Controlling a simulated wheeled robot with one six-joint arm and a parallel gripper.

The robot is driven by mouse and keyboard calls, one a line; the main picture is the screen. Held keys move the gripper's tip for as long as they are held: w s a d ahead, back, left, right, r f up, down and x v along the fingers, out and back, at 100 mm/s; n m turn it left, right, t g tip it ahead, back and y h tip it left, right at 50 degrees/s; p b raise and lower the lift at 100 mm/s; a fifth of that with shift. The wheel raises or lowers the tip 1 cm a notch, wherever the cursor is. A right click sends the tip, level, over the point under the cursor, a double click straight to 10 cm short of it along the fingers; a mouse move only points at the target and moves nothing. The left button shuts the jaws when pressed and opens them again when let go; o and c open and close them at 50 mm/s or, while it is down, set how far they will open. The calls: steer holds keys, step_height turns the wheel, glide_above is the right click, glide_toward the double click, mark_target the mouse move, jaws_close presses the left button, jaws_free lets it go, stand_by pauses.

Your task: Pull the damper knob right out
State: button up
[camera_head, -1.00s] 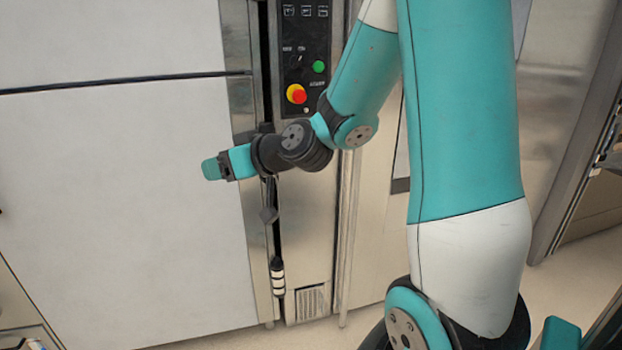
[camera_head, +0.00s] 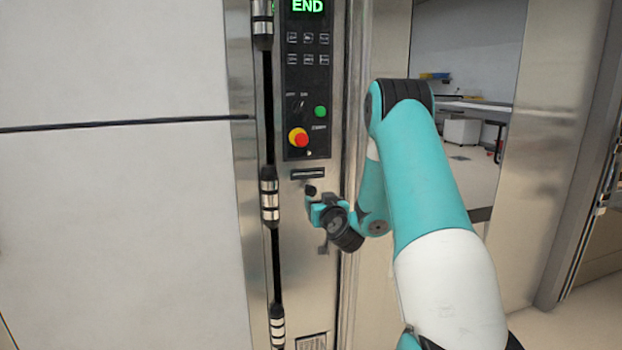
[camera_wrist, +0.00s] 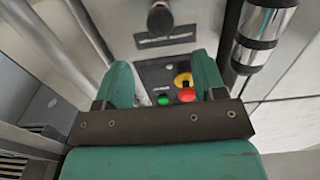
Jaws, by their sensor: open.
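The damper knob (camera_head: 310,190) is a small dark knob on the oven's narrow steel front column, just below a dark label plate (camera_head: 307,173). In the wrist view the knob (camera_wrist: 160,18) shows at the top middle, beyond the fingertips, with the label plate (camera_wrist: 165,38) below it. My gripper (camera_head: 315,211) is close to the knob, just under it in the head view. Its two teal fingers (camera_wrist: 162,72) are apart, with nothing between them. The knob is not between the fingers. The head view does not show clearly whether they touch.
The control panel (camera_head: 306,100) with a red-and-yellow button (camera_head: 298,138) and a green button (camera_head: 320,112) is above the knob. A dark vertical bar with metal fittings (camera_head: 269,195) runs left of it, beside the large pale door (camera_head: 120,220). An open room shows at right.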

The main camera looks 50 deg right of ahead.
mark_target(312, 191)
steer(key=p+x, duration=0.5)
steer(key=x, duration=0.5)
steer(key=shift+a+p, duration=0.1)
steer(key=shift+p, duration=0.3)
steer(key=shift+c, duration=0.2)
